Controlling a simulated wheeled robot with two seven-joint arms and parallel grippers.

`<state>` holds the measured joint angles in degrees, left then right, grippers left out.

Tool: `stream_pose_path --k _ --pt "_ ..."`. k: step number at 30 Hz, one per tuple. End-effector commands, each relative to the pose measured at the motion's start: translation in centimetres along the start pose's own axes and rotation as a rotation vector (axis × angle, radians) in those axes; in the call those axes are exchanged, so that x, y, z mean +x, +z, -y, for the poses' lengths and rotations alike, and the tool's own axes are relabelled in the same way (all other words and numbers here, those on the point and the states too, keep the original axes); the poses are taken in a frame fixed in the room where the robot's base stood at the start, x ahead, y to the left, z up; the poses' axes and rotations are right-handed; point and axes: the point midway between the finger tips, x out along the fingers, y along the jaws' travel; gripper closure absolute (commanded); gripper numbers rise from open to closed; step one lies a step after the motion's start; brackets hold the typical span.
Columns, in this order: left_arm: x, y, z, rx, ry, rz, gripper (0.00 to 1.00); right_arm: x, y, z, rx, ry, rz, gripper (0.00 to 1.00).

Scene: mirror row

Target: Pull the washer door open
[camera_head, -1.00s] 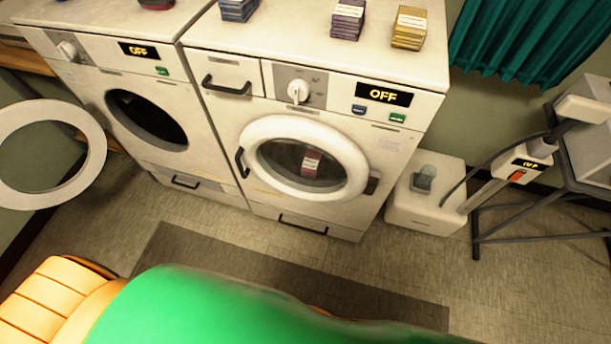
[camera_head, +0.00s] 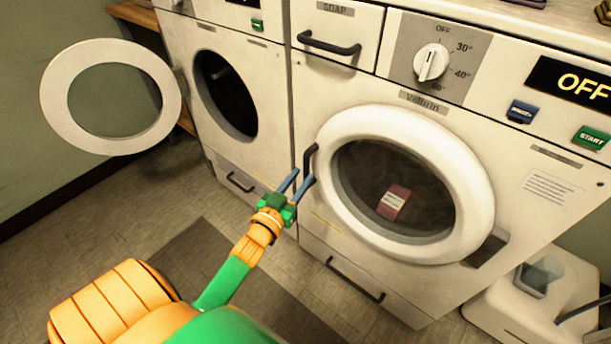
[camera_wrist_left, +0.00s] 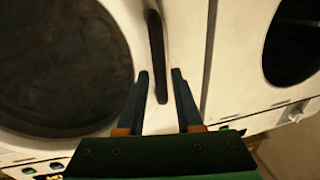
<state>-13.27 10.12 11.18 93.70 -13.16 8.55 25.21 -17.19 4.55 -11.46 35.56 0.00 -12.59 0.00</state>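The washer door (camera_head: 470,190) is a thick white ring with dark glass, shut on the front of the right machine. A red pack shows behind the glass. Its dark upright handle (camera_head: 309,160) is on the door's left side. My left gripper (camera_head: 303,176), green with blue fingers, is open at the handle's lower part. In the left wrist view the end of the handle (camera_wrist_left: 157,50) shows between the parted fingers (camera_wrist_left: 160,75). I cannot tell whether the fingers touch it or how deep it sits between them. My right gripper is not in view.
The left machine (camera_head: 270,90) has its round door (camera_head: 60,95) swung wide open to the left. A soap drawer (camera_head: 338,30) and a dial (camera_head: 431,63) are above the washer door. A white box (camera_head: 520,310) stands at right. The floor in front holds a grey mat (camera_head: 215,240).

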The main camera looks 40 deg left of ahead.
Motion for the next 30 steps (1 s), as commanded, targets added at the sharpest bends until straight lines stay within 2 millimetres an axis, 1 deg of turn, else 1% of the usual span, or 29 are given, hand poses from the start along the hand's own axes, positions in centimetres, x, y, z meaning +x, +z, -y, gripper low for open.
stream_pose_path --k 1,3,6,9,14,15,18,30 --pt "1.1 0.0 0.0 0.001 0.000 -0.003 0.66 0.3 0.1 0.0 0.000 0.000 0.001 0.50" --pt "2.2 0.1 0.0 0.001 0.000 -0.001 0.66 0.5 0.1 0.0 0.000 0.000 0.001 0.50" --pt "3.2 0.1 0.0 0.001 0.000 0.001 0.66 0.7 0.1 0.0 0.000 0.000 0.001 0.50" --pt "3.6 0.0 0.0 0.001 0.000 0.003 0.66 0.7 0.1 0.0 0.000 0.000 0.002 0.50" --pt "3.5 0.1 0.0 0.001 0.000 0.004 0.66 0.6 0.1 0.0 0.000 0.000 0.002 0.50" --pt "3.5 0.1 0.0 0.001 0.000 0.004 0.76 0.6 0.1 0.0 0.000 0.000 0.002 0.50" --pt "3.5 0.1 0.0 0.001 0.000 0.004 1.00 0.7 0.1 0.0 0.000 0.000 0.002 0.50" --pt "3.5 0.1 0.0 0.001 0.000 0.005 1.00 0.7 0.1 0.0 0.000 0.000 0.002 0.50"
